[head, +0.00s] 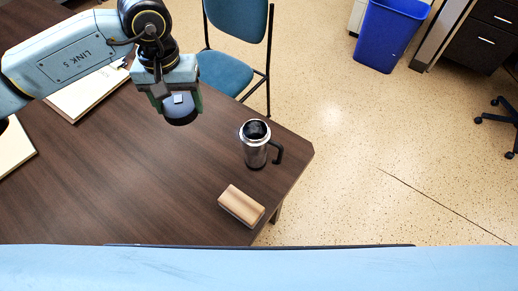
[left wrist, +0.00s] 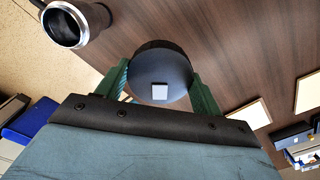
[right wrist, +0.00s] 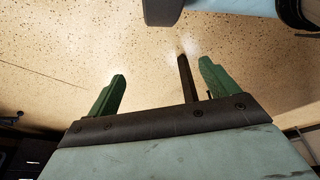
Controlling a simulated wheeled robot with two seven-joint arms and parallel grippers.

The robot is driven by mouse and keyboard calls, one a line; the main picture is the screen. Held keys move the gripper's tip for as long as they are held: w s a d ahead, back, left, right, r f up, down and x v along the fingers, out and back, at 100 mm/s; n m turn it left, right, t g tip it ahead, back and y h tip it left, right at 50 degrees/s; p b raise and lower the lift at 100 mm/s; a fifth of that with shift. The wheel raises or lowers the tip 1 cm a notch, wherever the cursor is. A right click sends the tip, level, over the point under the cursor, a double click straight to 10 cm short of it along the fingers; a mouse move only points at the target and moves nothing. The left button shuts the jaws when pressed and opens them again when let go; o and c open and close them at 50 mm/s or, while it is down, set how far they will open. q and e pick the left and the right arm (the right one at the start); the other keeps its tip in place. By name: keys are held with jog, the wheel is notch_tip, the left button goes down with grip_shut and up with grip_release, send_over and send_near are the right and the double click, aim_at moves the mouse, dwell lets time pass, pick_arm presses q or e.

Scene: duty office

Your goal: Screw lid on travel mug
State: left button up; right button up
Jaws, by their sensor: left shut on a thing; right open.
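The travel mug (head: 256,150) stands upright and open near the right edge of the dark wooden table, its black handle to the right. Its open mouth also shows in the left wrist view (left wrist: 66,25) at the top left. My left gripper (head: 178,103) is shut on the round dark lid (head: 183,120), held above the table to the left of the mug and apart from it. The lid (left wrist: 160,66) sits between the green fingers in the left wrist view. My right gripper (right wrist: 158,88) is open and empty, with floor behind it; it is not in the head view.
A tan wooden block (head: 241,205) lies on the table (head: 120,180) in front of the mug. Papers or folders (head: 88,95) lie at the left. A blue chair (head: 226,72) stands behind the table, and a blue bin (head: 390,33) is on the floor.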

jog(key=w+a+r+n+t+y+p, duration=0.1)
jog(key=w+a+r, duration=0.2)
jog(key=w+r, duration=0.3)
jog(key=w+a+r+t+y+p, duration=0.1)
jog(key=w+a+r+t, duration=0.15)
jog(key=w+r, duration=0.35)
jog(key=n+t+y+p, duration=0.4)
jog(key=y, duration=0.2)
send_near(264, 146)
pick_arm(q)
jog(key=d+r, duration=0.1)
jog(key=d, duration=1.5)
jog(key=shift+s+r+n, duration=0.15)
jog(key=shift+n, duration=0.15)
pick_arm(e)
jog(key=shift+s+d+r, duration=0.25)
jog(key=shift+s+r, duration=0.1)
jog(key=shift+s, duration=0.05)
jog(key=x, duration=1.2)
jog(key=shift+d, duration=0.1)
jog(key=shift+c, duration=0.4)
jog(key=c, duration=1.4)
pick_arm(q)
jog(key=shift+f, duration=2.5)
